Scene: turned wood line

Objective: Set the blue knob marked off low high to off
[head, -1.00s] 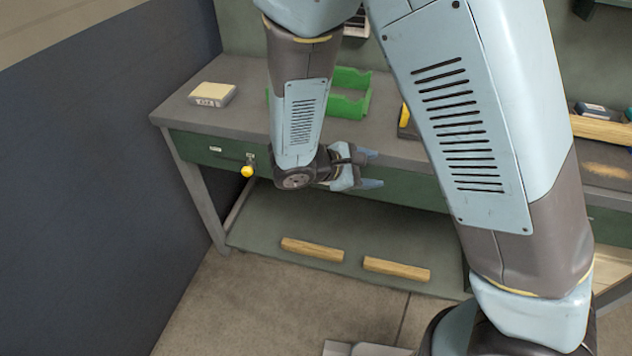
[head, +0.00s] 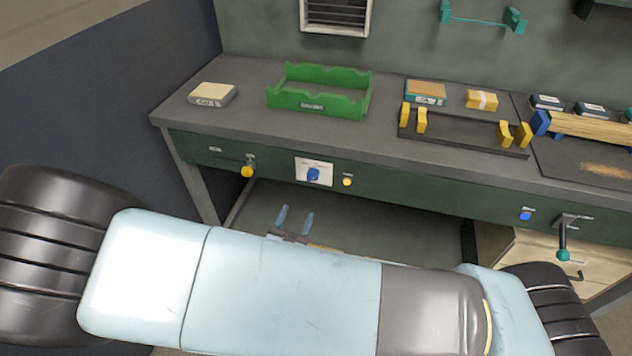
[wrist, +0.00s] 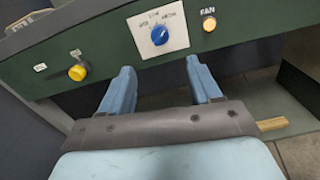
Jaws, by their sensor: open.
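The blue knob (head: 313,174) sits on a white plate (head: 325,165) on the green front of the bench. It also shows in the wrist view (wrist: 160,35), where the plate carries printed words around the knob; they are too small to read surely, and so is the knob's setting. My gripper (head: 296,213) is open and empty, below and in front of the knob, with its fingers pointing toward the bench. In the wrist view my gripper (wrist: 160,75) has its two blue fingers apart, with the knob ahead beyond the gap, not touched.
A yellow knob (head: 247,171) is left of the plate. A lit orange button (head: 347,180), labelled FAN in the wrist view, is close to its right. A blue button (head: 525,215) and a teal-tipped lever (head: 563,254) are farther right. A green tray (head: 320,92) stands on the bench.

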